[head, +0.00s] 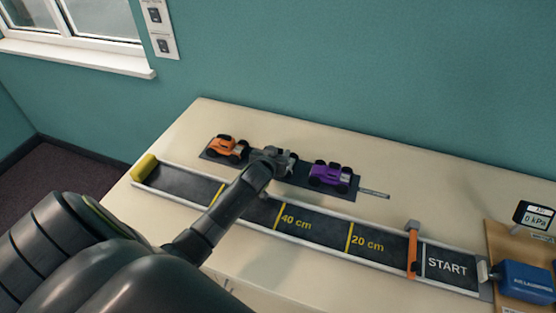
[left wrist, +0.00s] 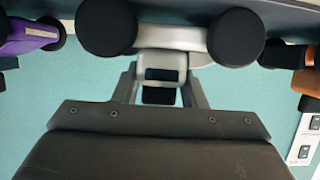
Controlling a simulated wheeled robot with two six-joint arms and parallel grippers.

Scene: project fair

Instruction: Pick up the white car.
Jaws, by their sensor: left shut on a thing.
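The white car (left wrist: 172,36) fills the top middle of the left wrist view, its pale body between black wheels. My left gripper (left wrist: 160,82) is shut on it. In the head view my left gripper (head: 272,155) comes down over the car's place between the orange car and the purple car, and hides most of it. I cannot tell whether the car still touches the dark mat (head: 309,188). My right gripper is not in view.
An orange car (head: 222,146) and a purple car (head: 325,173) stand close on either side, on the mat. A walled track (head: 325,232) with distance marks runs in front, with an orange gate (head: 412,250) by START. A blue device (head: 525,280) stands at the right.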

